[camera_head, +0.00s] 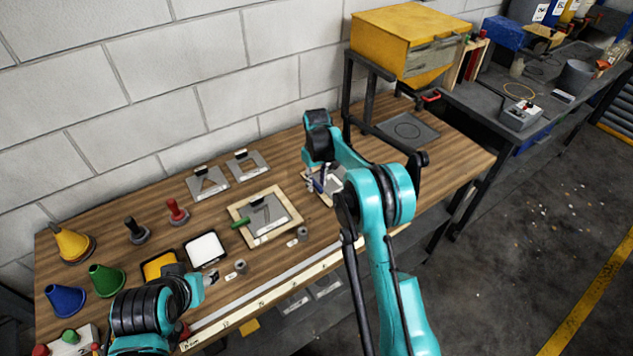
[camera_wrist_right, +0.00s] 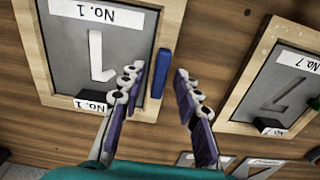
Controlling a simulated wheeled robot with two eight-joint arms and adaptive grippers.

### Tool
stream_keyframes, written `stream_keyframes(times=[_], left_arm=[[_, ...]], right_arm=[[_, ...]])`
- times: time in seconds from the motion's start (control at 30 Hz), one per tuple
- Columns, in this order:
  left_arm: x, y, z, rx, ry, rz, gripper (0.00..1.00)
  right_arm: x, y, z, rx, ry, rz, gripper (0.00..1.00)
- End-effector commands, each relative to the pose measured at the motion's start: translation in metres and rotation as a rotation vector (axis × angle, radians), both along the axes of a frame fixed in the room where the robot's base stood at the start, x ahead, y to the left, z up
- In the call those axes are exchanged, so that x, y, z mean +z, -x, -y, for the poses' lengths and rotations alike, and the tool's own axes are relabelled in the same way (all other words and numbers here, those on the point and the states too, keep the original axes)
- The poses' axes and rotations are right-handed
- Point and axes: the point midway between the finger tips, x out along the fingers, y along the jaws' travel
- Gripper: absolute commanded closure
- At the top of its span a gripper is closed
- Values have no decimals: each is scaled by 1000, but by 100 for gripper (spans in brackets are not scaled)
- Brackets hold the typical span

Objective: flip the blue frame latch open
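The blue frame latch (camera_wrist_right: 159,72) is a short blue bar on the right side rail of the wooden frame (camera_wrist_right: 172,20) in the right wrist view. That frame holds a grey "No. 1" stencil plate (camera_wrist_right: 70,45) with a cut-out 1. My right gripper (camera_wrist_right: 160,69) is open, its two fingers apart on either side of the latch in the picture; contact cannot be told. In the head view my right gripper (camera_head: 319,183) is over this frame (camera_head: 329,201) and hides much of it. My left gripper (camera_head: 211,278) is low at the left, its fingers too small to read.
Another wooden frame (camera_head: 284,229) with a "No. 7" plate and green latch (camera_head: 241,222) lies to the left. Loose stencil plates (camera_head: 207,184) lie behind it. Coloured cones (camera_head: 107,279), trays (camera_head: 205,249) and stamps stand at the left. A yellow box (camera_head: 395,45) stands on a rack at the back.

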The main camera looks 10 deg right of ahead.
Motion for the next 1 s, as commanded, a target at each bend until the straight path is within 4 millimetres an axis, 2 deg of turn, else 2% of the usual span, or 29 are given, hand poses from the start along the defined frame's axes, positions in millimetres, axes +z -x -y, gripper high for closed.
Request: stream_keyframes(times=[0.23,0.37,0.47,0.8,1.0], left_arm=[[0,0,0,0,0,0,55],[0,0,0,0,0,0,55],[0,0,0,0,0,0,55],[0,0,0,0,0,0,55],[0,0,0,0,0,0,55]], right_arm=[[0,0,0,1,0,0,66],[9,0,0,1,0,0,66],[25,0,0,1,0,0,66],[96,0,0,1,0,0,66],[117,0,0,1,0,0,66]])
